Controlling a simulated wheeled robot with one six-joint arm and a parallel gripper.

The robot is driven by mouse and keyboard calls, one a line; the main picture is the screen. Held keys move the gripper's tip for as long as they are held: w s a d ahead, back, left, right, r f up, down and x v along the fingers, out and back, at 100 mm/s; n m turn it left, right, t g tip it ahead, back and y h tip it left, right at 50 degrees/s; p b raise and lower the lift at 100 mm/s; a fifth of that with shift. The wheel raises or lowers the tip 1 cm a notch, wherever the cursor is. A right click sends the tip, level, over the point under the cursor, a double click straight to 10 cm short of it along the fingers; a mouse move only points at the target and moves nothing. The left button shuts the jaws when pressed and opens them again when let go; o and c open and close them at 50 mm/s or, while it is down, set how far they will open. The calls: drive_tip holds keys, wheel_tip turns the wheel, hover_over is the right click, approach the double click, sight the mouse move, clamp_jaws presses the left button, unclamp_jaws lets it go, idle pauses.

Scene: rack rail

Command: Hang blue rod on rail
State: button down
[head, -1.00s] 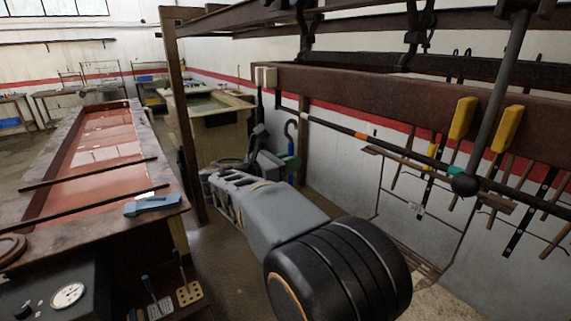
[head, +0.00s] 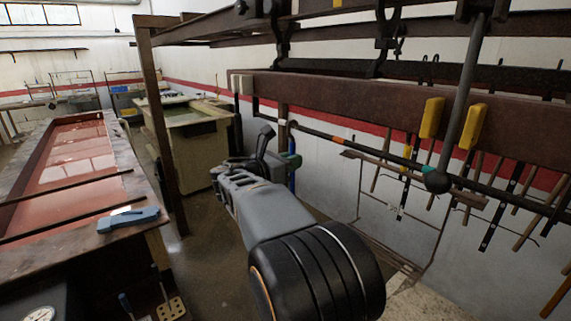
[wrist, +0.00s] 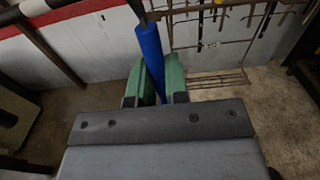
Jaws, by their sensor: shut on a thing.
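The blue rod (wrist: 148,58) stands roughly upright between the green fingers of my gripper (wrist: 158,82) in the wrist view. Its dark upper end runs out of the top of that view. In the head view a short blue length of the rod (head: 292,178) shows just right of my gripper (head: 285,158); my arm hides much of it. The rail (head: 340,141) is a long dark bar with orange and teal bands, sloping from upper left to lower right. In the head view the rod's top overlaps the rail's left part; I cannot tell whether they touch.
A dark ball on a grey post (head: 437,180) sits at the rail to the right. Yellow blocks (head: 432,117) and several hanging tools are near the wall. A wooden post (head: 166,130) stands left of my arm. A bench with a red top (head: 70,160) fills the left.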

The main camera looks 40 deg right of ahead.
drive_tip(key=d+f+b, duration=0.1)
drive_tip(key=d+f, duration=0.1)
drive_tip(key=d, duration=0.4)
drive_tip(key=shift+s+d, duration=0.2)
idle(0.4)
drive_tip(key=shift+f+b, duration=0.4)
idle(0.7)
drive_tip(key=c, duration=1.1)
unclamp_jaws()
drive_tip(key=shift+o, duration=0.2)
drive_tip(key=a+b, duration=0.2)
drive_tip(key=a, duration=1.1)
drive_tip(key=shift+w+a, duration=0.4)
drive_tip(key=shift+w, duration=0.05)
